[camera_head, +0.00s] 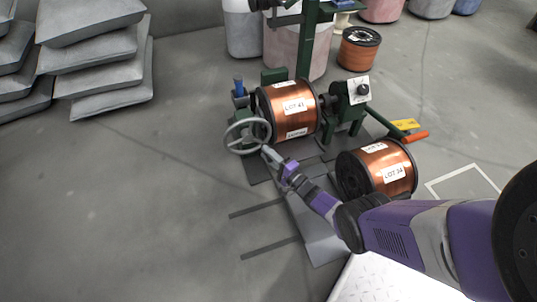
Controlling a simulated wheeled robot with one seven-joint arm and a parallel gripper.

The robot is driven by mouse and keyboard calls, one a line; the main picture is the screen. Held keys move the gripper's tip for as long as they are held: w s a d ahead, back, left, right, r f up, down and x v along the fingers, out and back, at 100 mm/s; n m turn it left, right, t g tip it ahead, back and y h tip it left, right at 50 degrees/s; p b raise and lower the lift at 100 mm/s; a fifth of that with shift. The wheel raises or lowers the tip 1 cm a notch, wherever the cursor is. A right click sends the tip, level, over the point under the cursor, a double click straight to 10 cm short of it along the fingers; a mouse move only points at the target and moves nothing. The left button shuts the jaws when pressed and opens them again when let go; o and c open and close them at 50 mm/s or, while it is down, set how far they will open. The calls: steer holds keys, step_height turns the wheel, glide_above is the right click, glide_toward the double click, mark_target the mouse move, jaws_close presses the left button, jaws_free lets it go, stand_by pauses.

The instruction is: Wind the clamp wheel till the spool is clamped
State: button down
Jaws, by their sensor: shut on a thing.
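The clamp wheel (231,141) is a grey spoked handwheel on the left side of a green stand. A copper spool labelled LOT 41 (277,112) sits in the stand between the wheel side and a green support at the right. I cannot tell from this view whether it is clamped tight. My gripper (270,157) is at the lower right of the wheel, shut on its rim. My purple arm reaches in from the lower right. The exact finger contact is small and partly hidden.
A second copper spool, LOT 34 (394,174), stands close to the right of my forearm. An orange-handled lever (414,137) sticks out above it. Grey sacks (95,60) are stacked at the upper left. The floor at the lower left is clear.

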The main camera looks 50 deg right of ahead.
steer(key=c, duration=1.2)
jaws_free()
steer(key=shift+s, duration=0.15)
steer(key=p+v, duration=0.2)
steer(key=v, duration=0.5)
steer(key=shift+s+p, duration=0.35)
steer(key=shift+p, duration=0.05)
